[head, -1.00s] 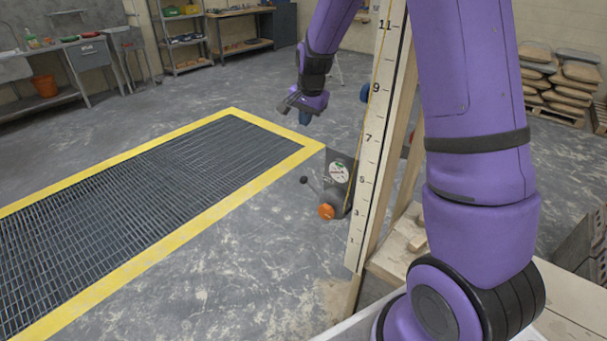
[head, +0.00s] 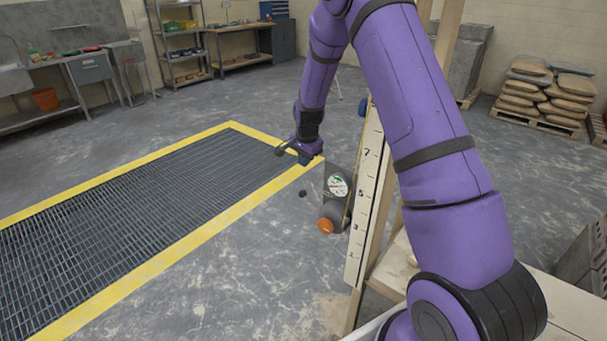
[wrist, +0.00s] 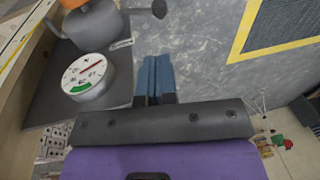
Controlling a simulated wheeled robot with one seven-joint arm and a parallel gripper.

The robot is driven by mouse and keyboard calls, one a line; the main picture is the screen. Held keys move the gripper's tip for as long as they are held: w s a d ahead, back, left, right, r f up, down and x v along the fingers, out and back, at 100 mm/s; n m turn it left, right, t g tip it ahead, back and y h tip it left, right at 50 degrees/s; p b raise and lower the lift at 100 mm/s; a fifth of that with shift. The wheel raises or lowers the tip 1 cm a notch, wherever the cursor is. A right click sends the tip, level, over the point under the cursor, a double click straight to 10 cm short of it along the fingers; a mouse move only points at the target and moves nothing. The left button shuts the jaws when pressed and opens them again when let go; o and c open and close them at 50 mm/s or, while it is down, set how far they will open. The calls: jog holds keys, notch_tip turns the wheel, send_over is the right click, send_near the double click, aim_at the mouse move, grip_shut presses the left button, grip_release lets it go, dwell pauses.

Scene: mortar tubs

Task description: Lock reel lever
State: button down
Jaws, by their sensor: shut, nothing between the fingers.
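The reel (head: 333,211) is a grey drum with an orange end, fixed on a dark plate beside the numbered board. Its lever ends in a black ball knob (head: 303,193) to the left of the drum; the rod hardly shows in the head view. In the wrist view the lever (wrist: 138,11) reaches right from the reel to the black ball. A round white gauge (wrist: 88,77) with a green patch and red needle sits beside the drum. My gripper (head: 306,158) is above the reel, apart from the lever. Its blue fingers (wrist: 155,66) are shut and empty.
The numbered board (head: 364,200) stands upright close to the right of the reel, with a wooden frame behind. A floor grate with a yellow border (head: 240,207) lies to the left. The floor in front of the reel is clear.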

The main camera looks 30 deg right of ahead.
aim_at(302, 192)
jog(key=f, duration=0.4)
jog(key=w+f, duration=0.1)
jog(key=f, duration=0.3)
jog(key=w+f, duration=0.1)
jog(key=f, duration=0.4)
jog(key=shift+w+d, duration=0.2)
jog(key=shift+d, duration=0.05)
